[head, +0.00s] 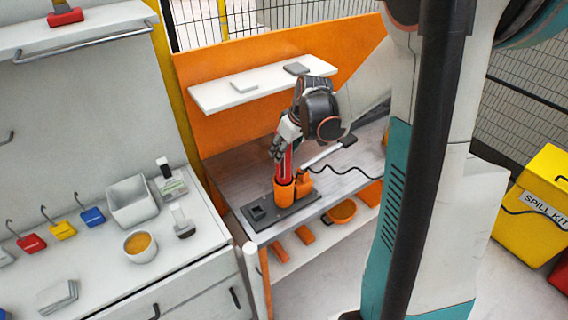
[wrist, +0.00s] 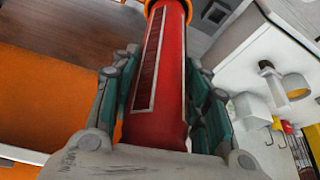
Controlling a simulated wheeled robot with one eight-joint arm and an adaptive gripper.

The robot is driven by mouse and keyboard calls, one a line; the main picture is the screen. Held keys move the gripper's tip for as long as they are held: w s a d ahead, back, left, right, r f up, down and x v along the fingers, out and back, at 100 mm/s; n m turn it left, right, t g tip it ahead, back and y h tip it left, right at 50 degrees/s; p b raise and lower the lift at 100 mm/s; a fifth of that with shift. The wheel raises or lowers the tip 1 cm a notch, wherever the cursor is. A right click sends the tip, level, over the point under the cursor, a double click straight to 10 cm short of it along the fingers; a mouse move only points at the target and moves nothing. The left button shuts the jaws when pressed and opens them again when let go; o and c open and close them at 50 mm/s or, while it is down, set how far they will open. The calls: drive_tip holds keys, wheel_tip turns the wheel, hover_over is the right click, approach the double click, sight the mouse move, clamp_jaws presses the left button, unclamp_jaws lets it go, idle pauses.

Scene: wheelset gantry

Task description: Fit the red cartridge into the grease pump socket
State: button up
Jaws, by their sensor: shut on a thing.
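The red cartridge (head: 286,166) stands near upright above the grease pump bench. My gripper (head: 283,146) is shut on the cartridge's upper part. In the wrist view the cartridge (wrist: 160,75) runs away between the two fingers (wrist: 158,105), with a long dark panel along its side. The orange grease pump socket (head: 285,191) stands on a dark plate at the bench front. The cartridge's lower end meets the socket's mouth in the head view. An orange rim (wrist: 154,6) rings its far end in the wrist view. How deep it sits I cannot tell.
The pump's lever with a grey grip (head: 347,141) and a black coiled hose (head: 340,172) lie right of the socket. A white shelf (head: 262,85) is behind my gripper. A white counter with a bin (head: 132,201) and a cup (head: 140,246) stands left.

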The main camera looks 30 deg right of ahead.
sight(284, 160)
drive_tip(key=shift+f+b, duration=1.3)
drive_tip(key=shift+f, duration=0.8)
drive_tip(key=shift+f+b, duration=0.4)
drive_tip(key=shift+f, duration=0.25)
drive_tip(key=o, duration=1.3)
drive_tip(key=shift+c, duration=0.2)
drive_tip(key=shift+r, duration=0.15)
